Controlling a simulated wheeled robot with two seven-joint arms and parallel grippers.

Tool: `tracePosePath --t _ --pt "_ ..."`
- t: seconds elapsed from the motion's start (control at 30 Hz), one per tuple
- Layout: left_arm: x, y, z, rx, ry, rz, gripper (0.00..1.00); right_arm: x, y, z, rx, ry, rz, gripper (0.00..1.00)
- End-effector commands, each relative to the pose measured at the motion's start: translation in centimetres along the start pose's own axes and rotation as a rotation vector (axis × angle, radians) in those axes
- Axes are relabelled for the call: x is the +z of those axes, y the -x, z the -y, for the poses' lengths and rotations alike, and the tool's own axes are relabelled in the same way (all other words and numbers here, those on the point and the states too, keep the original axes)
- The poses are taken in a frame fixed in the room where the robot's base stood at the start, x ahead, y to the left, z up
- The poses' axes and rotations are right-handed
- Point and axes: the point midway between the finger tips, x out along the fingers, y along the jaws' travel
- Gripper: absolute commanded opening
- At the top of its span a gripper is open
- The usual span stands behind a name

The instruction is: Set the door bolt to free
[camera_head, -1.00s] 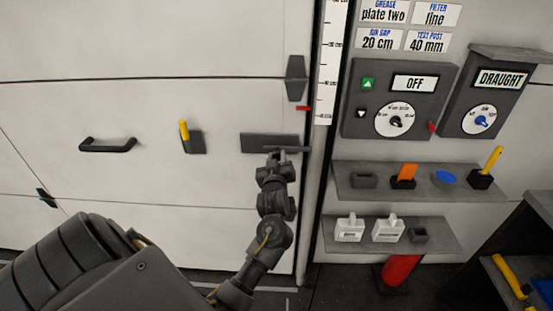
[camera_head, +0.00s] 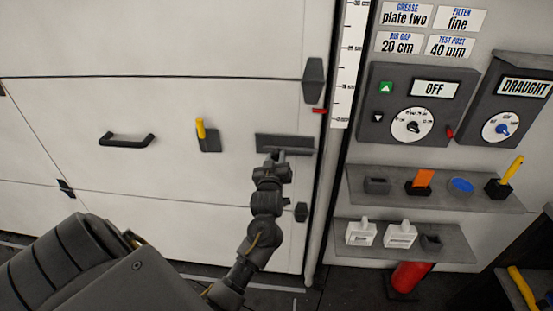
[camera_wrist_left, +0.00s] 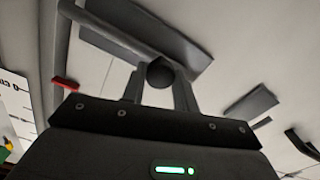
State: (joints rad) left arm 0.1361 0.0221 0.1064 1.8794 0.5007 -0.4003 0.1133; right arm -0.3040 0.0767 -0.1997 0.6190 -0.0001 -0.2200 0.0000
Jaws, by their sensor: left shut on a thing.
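The door bolt is a dark flat plate (camera_head: 266,138) near the right edge of the pale door, with a thin horizontal bar along its lower side. My left gripper (camera_head: 274,158) is at the left part of the plate, shut on the bolt's knob. In the left wrist view, the round dark knob (camera_wrist_left: 159,74) sits between the two fingers, with the bar (camera_wrist_left: 118,35) and the plate (camera_wrist_left: 180,42) behind it. Any free or locked marking cannot be read. My right gripper is not in view.
A yellow-handled lever (camera_head: 201,130) and a dark pull handle (camera_head: 127,140) are on the door to the left. A red tab (camera_head: 319,111) is at the door edge. Right of it are a dial panel (camera_head: 378,80) and shelves (camera_head: 364,198) with small items.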

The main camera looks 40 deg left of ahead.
Motion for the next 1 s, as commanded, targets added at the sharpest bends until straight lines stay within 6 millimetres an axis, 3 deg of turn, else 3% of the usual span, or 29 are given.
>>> tracePosePath --t 0.03,0.07,0.2,0.57,1.0 --pt "0.1 0.0 0.4 -0.008 -0.002 0.001 0.00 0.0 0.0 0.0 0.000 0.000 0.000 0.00" --pt "0.1 0.0 0.4 -0.009 -0.002 0.001 0.33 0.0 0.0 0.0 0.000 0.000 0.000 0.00" --pt "0.0 0.0 0.3 -0.007 -0.002 0.000 0.51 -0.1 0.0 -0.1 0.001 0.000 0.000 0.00" --pt "0.2 0.5 0.1 -0.003 0.000 0.001 0.51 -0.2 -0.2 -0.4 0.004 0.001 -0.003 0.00" --pt "0.2 8.4 0.3 -0.006 0.002 0.000 0.51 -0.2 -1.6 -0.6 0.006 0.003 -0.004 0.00"
